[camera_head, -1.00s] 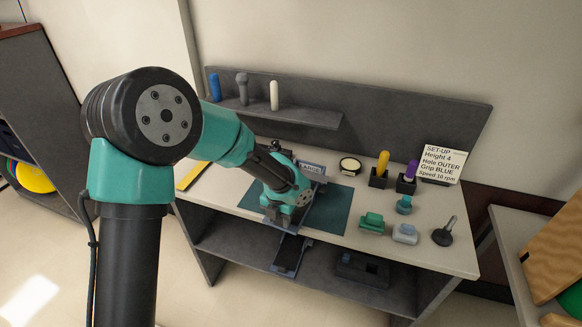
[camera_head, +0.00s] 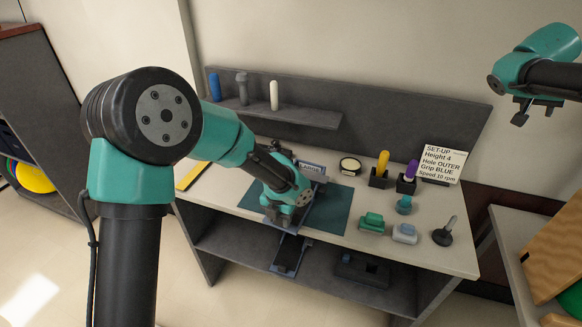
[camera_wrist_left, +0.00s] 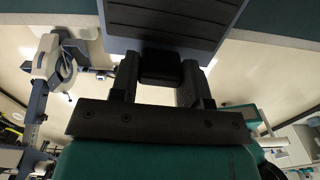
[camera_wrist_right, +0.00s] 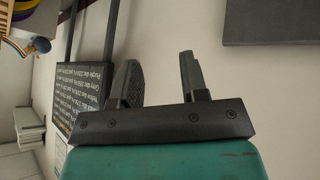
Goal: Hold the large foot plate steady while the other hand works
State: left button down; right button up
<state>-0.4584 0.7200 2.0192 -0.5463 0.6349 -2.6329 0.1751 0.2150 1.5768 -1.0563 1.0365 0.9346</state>
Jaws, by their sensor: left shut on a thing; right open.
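The large foot plate (camera_wrist_left: 172,22) is a dark ribbed plate at the top of the left wrist view. My left gripper (camera_wrist_left: 160,85) is shut on a black block (camera_wrist_left: 160,66) at the plate's near edge. In the head view my left gripper (camera_head: 282,212) is low over the teal mat (camera_head: 333,210), and its arm hides most of the plate. A label reading LARGE (camera_head: 311,169) shows just behind it. My right gripper (camera_head: 533,112) is high at the upper right, away from the bench. In the right wrist view its fingers (camera_wrist_right: 158,78) are apart and empty.
A set-up card (camera_head: 440,163) stands at the bench's right back. Yellow (camera_head: 382,162) and purple (camera_head: 411,170) grips stand in holders. A shelf (camera_head: 290,116) holds three pegs.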

jog(key=w+a+f+y, duration=0.1)
jog(key=w+a+f, duration=0.3)
jog(key=a, duration=0.5)
jog(key=w+a+f+n+g+y, duration=0.1)
jog(key=w+a+f+y, duration=0.1)
jog(key=w+a, duration=0.55)
jog(key=w+a+f+y, duration=0.1)
jog(key=w+a+f, duration=0.25)
jog(key=a, duration=0.75)
jog(key=a+f+n+g+y, duration=0.1)
jog(key=a+f, duration=0.3)
jog(key=a, duration=1.2)
jog(key=a+f+n+g+y, duration=0.1)
jog(key=a+f, duration=0.3)
jog(key=a, duration=1.2)
jog(key=shift+w+y, duration=0.25)
jog(key=shift+y, duration=0.35)
jog(key=shift+f, duration=0.1)
jog(key=shift+f, duration=5.9)
jog(key=shift+c, duration=0.4)
